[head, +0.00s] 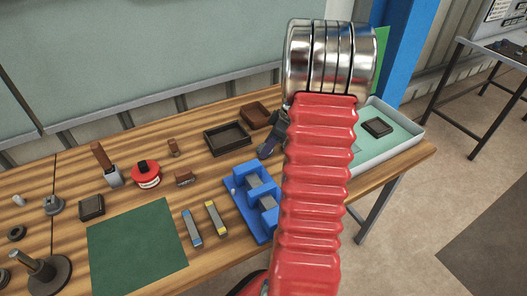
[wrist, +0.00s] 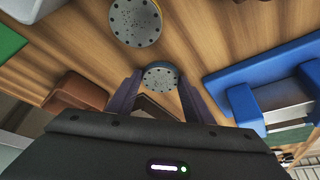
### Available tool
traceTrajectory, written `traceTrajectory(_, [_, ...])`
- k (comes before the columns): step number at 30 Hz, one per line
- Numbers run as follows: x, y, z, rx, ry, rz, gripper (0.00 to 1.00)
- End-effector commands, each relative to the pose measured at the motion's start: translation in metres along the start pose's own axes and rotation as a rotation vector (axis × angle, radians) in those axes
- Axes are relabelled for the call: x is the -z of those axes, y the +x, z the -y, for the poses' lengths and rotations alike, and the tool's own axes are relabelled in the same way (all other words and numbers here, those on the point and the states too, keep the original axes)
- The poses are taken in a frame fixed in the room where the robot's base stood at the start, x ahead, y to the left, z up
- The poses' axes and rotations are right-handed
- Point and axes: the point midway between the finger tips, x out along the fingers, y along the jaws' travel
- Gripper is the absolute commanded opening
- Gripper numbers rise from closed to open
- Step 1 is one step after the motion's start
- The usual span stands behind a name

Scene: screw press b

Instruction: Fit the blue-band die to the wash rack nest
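In the wrist view, the blue-band die (wrist: 160,78) is a grey, perforated round disc with a blue rim. It sits between the two fingertips of my gripper (wrist: 160,82), which appear closed on its sides. In the head view my gripper (head: 266,149) shows as a dark tip beside my red arm, low over the table; the die there is too small to make out. A second perforated disc with a yellowish rim (wrist: 135,22) lies on the wood, apart from my gripper. I cannot tell for sure which thing is the wash rack nest.
A blue fixture with grey blocks (head: 238,198) stands near the table's front; it also shows in the wrist view (wrist: 232,78). A dark tray (head: 210,143), brown box (head: 270,106), green mat (head: 135,250) and pale tray (head: 405,143) are around. My arm hides the table's middle right.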

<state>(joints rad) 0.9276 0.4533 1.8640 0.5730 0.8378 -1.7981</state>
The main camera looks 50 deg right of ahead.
Motion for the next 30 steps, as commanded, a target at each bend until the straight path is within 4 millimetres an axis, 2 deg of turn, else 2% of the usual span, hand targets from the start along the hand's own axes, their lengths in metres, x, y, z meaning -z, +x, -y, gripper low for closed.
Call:
traceTrajectory(2, [0.000,0.000,0.000,0.000,0.000,0.000,0.41])
traceTrajectory(15, [0.001,0.000,0.000,-0.001,-0.001,0.000,0.11])
traceTrajectory(23, [0.001,-0.002,-0.001,-0.002,-0.001,0.000,0.11])
traceTrajectory(30, [0.011,-0.023,-0.001,-0.004,-0.002,-0.001,0.11])
